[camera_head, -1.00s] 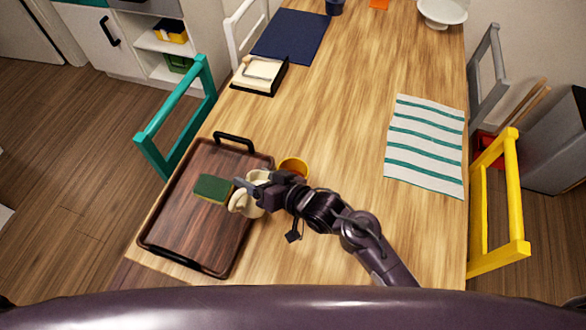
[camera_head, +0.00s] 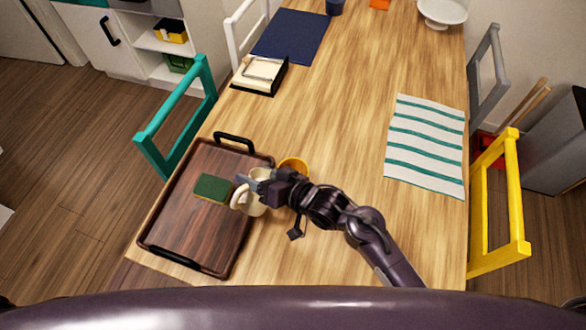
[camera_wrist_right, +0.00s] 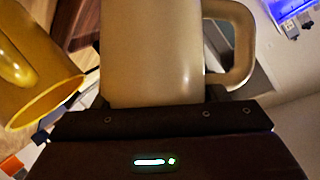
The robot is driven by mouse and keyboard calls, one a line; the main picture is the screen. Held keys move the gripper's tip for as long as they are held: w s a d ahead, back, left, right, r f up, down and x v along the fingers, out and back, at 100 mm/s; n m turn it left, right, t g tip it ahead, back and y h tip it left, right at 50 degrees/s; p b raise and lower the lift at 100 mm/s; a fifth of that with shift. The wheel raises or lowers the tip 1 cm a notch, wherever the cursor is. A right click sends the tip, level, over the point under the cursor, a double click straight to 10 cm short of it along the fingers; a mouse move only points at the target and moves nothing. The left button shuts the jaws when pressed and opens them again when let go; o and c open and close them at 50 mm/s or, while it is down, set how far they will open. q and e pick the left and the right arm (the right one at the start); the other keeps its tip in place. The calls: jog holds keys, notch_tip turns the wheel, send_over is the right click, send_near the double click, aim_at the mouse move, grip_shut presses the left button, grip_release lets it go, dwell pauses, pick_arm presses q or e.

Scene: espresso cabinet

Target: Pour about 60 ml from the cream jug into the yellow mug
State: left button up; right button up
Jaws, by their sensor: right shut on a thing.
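The cream jug (camera_head: 257,206) is held over the right edge of the tray, its handle toward the left. My right gripper (camera_head: 255,184) is shut on it. In the right wrist view the jug (camera_wrist_right: 150,50) fills the middle, with its handle on the right. The yellow mug (camera_head: 293,164) stands on the table just behind my right gripper, partly hidden by it. The mug also shows at the left of the right wrist view (camera_wrist_right: 28,75), apart from the jug. I cannot tell what either vessel contains. My left gripper is not in view.
The dark wooden tray (camera_head: 185,225) with black handles holds a green sponge-like block (camera_head: 212,188). A striped cloth (camera_head: 425,145) lies at the right. A napkin holder (camera_head: 260,76) and blue mat (camera_head: 290,36) lie farther back. The table's middle is clear.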

jog(key=shift+w+d+r, duration=0.2)
jog(key=shift+w+d, duration=0.05)
dwell(0.7)
jog(key=shift+w+d+r+m+y+b, duration=0.2)
jog(key=shift+r+m+y+b, duration=0.1)
jog(key=shift+m, duration=0.3)
jog(key=shift+w+d+r+m+y+b, duration=0.2)
jog(key=shift+m+y+b, duration=0.1)
jog(key=shift+m, duration=0.3)
dwell(2.3)
jog(key=s+a+f+n, duration=0.1)
jog(key=s+a+n+h+p, duration=0.1)
jog(key=n, duration=0.1)
jog(key=shift+a+f+h, duration=0.1)
jog(key=shift+f+h, duration=0.2)
jog(key=shift+f, duration=0.05)
jog(key=shift+s+a, duration=0.1)
jog(key=shift+s, duration=0.05)
